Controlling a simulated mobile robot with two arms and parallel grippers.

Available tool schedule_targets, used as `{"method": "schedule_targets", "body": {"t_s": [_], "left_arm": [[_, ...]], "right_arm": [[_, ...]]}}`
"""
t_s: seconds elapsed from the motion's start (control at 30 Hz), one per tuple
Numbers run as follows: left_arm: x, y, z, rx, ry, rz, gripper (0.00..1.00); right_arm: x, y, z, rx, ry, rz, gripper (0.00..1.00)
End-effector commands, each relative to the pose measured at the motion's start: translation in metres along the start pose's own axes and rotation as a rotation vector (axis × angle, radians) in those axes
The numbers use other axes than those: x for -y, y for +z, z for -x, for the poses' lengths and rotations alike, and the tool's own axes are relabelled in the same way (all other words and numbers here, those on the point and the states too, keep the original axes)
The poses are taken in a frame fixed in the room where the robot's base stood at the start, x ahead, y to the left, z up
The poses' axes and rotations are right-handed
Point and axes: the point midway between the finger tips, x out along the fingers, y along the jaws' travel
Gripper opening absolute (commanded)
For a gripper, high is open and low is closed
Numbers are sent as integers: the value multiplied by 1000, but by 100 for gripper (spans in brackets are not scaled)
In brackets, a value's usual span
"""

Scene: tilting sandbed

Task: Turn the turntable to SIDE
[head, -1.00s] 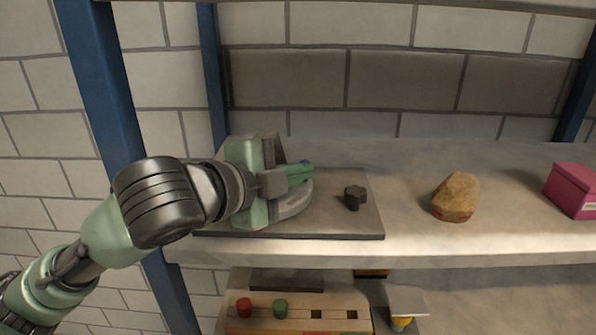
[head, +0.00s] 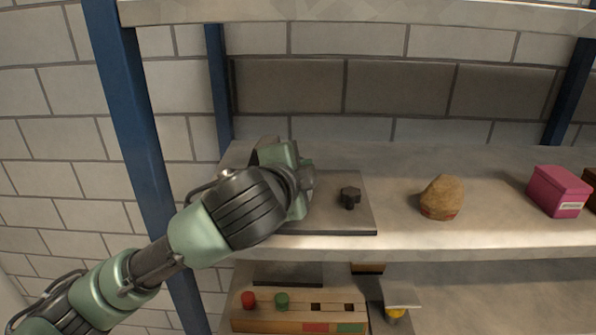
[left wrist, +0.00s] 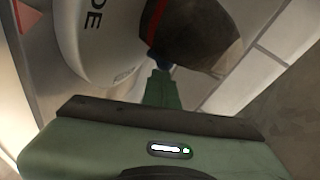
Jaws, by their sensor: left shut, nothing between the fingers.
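The turntable's pale disc (left wrist: 90,45) fills the upper left of the left wrist view, with the letters "DE" and a red line on it. A dark rounded part and a small blue piece (left wrist: 160,60) show by the fingertips. In the head view the disc is hidden behind my left arm; its grey base plate (head: 340,218) and a black knob (head: 349,195) show to the right. My left gripper (left wrist: 161,82) is shut and empty, its fingers pointing at the blue piece; I cannot tell whether they touch. My right gripper is not in view.
To the right on the shelf (head: 400,240) are a brown rock-like lump (head: 442,197) and a pink box (head: 559,191). A wooden board with red and green pegs (head: 300,318) is on the shelf below. A blue post (head: 140,150) stands at the left.

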Motion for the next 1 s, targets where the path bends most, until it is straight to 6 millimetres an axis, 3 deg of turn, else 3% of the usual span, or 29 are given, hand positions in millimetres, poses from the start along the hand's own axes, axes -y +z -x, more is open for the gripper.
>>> {"method": "schedule_targets", "body": {"t_s": [1.0], "left_arm": [[4,3,-12,-3,2,-1,0]], "right_arm": [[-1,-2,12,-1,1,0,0]]}}
